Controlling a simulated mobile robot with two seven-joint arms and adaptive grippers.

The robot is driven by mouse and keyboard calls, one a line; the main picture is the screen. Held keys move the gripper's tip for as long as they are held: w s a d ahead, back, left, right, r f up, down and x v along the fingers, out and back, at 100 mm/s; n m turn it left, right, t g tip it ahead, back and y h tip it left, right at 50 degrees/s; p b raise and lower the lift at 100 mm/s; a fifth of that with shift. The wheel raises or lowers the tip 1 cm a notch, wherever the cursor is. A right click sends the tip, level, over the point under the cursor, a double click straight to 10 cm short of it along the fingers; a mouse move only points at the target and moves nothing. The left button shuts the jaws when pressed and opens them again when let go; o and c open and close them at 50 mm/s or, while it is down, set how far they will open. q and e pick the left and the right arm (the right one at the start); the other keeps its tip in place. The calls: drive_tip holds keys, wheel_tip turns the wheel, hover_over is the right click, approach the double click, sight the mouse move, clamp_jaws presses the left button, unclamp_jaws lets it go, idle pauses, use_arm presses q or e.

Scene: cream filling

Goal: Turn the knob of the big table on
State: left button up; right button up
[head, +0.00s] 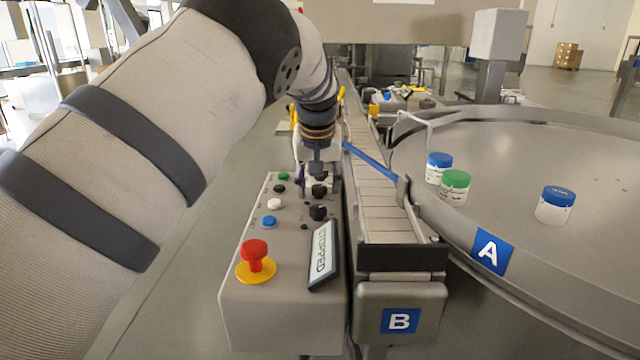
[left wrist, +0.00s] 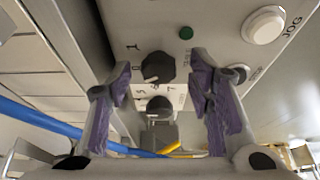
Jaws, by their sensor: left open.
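A grey control panel (head: 285,318) stands left of the conveyor and carries black rotary knobs. One knob (head: 318,212) is clear in the head view; another knob (head: 319,191) is right at my left gripper (head: 318,182). The big round table (head: 590,190), labelled A, is at the right. In the left wrist view my left gripper (left wrist: 161,68) is open, with its purple-padded fingers on either side of a near knob (left wrist: 158,67). A second knob (left wrist: 160,106) lies between the fingers farther down the picture. Whether the fingers touch either knob cannot be told. My right gripper is not in view.
The panel has a red emergency button (head: 254,256), several small push buttons and a display (head: 322,255) reading STOPPED. A conveyor (head: 375,200) with a blue guide bar (head: 370,161) runs close beside it. Blue-capped and green-capped jars (head: 454,188) stand on the round table.

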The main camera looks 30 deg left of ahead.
use_arm(q)
drive_tip(key=shift+w, duration=0.1)
drive_tip(key=shift+c, duration=0.2)
clamp_jaws()
